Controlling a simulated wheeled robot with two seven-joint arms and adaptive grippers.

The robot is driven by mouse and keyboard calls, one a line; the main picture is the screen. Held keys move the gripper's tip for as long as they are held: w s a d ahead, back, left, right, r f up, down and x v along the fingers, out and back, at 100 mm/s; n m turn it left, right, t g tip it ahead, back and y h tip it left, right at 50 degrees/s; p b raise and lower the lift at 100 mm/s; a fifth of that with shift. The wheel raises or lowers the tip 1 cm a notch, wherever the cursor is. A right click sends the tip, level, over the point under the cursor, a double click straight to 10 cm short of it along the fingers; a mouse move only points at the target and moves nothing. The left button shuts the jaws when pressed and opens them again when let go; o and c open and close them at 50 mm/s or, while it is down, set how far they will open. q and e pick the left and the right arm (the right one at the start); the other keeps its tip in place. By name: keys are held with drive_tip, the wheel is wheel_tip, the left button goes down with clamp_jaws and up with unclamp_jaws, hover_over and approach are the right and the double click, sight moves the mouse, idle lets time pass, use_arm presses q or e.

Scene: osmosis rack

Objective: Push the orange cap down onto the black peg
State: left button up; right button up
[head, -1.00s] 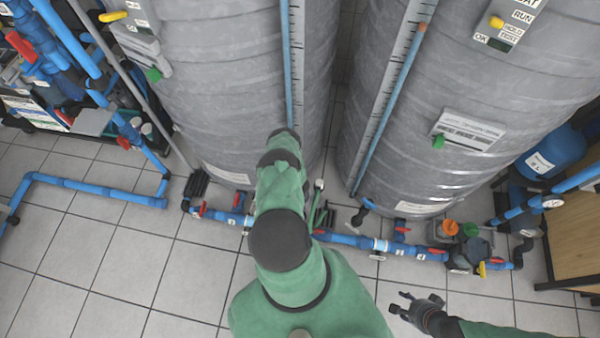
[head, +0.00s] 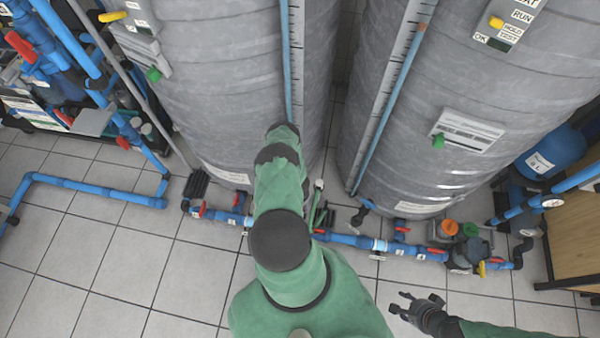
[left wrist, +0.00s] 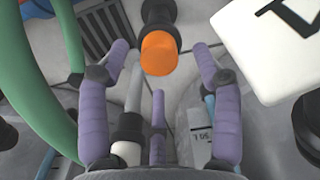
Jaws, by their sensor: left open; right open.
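In the left wrist view the orange cap (left wrist: 159,54) is at upper middle, in line with a black cylinder, the peg (left wrist: 158,14). The cap covers the near end of the peg; how far it sits on it I cannot tell. My left gripper (left wrist: 160,48) is open, its purple fingers spread to the left and right of the cap with visible gaps, a third finger below. In the head view my own green left arm hides the left gripper, cap and peg. My right gripper (head: 402,303) is open and empty above the floor at lower right.
A white block with black marking (left wrist: 285,45) is right of the fingers, a green hose (left wrist: 45,75) left. Two grey tanks (head: 215,90) stand behind blue floor pipes (head: 345,239). An orange knob (head: 449,227) is at right. The tiled floor in front is clear.

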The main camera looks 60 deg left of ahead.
use_arm(q)
wheel_tip(320, 180, up, 10)
drive_tip(key=shift+f, duration=0.2)
idle(0.3)
idle(0.4)
drive_tip(key=w+d+r+m+h+p, duration=0.1)
drive_tip(key=w+d+r+m+p, duration=0.2)
drive_tip(key=w+d+r, duration=0.6)
drive_tip(key=s+d+r+m+h+p, duration=0.1)
drive_tip(key=s+d+r+m+p, duration=0.1)
drive_tip(key=d+r, duration=1)
drive_tip(key=s+d+r+m+h+p, duration=0.1)
drive_tip(key=d+r+m, duration=0.4)
drive_tip(key=d+r, duration=0.7)
drive_tip(key=d+h+p, duration=0.1)
drive_tip(key=d, duration=0.2)
drive_tip(key=shift+s+t, duration=0.3)
drive_tip(key=shift+s, duration=0.1)
